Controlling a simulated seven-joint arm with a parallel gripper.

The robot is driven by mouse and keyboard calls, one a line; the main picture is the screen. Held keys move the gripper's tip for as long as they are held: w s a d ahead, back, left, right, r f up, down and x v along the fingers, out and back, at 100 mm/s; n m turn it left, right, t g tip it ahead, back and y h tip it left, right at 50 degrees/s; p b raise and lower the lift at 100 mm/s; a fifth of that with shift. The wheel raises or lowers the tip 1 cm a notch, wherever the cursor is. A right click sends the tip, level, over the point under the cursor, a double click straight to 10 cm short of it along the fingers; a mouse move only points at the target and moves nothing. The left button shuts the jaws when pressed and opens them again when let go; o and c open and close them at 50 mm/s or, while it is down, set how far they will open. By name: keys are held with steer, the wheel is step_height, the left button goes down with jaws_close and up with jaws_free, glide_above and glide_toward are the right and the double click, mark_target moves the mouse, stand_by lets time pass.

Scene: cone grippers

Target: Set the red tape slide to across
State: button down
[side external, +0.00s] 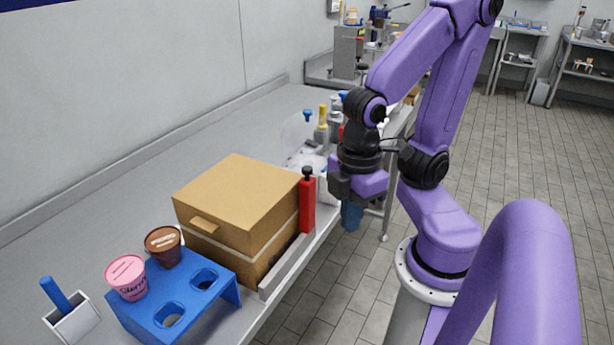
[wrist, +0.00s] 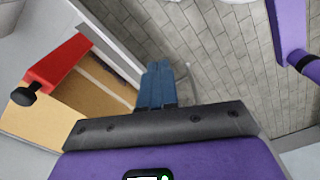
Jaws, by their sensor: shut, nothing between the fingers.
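The red tape slide (side external: 307,204) stands upright at the front right corner of the cardboard box (side external: 235,200), with a black knob on top. In the wrist view the slide (wrist: 55,62) is at the upper left, its black knob (wrist: 23,96) at its lower end. A pale line (wrist: 104,85) runs across the box (wrist: 85,100) there. My gripper (side external: 352,216) is beyond the counter edge, to the right of the slide and apart from it. Its blue fingers (wrist: 160,68) are shut together and empty, pointing at the floor.
A grey rail (side external: 287,266) runs along the box's front. A blue holder (side external: 225,268) with a pink cup (side external: 127,277) and a brown cup (side external: 164,245) stands at the near left. Bottles (side external: 322,125) crowd the counter behind the box. Open floor lies below my gripper.

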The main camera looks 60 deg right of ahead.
steer(key=c, duration=1.1)
jaws_free()
steer(key=shift+f, duration=0.1)
steer(key=shift+c, duration=0.2)
steer(key=shift+o, duration=0.4)
steer(key=shift+s+f+n+h, duration=0.2)
steer(key=shift+n+h, duration=0.1)
steer(key=shift+h, duration=0.2)
steer(key=n+t+h, duration=1.2)
steer(key=n+t, duration=0.1)
steer(key=n, duration=0.1)
glide_toward(308, 171)
steer(key=x, duration=1.1)
jaws_close()
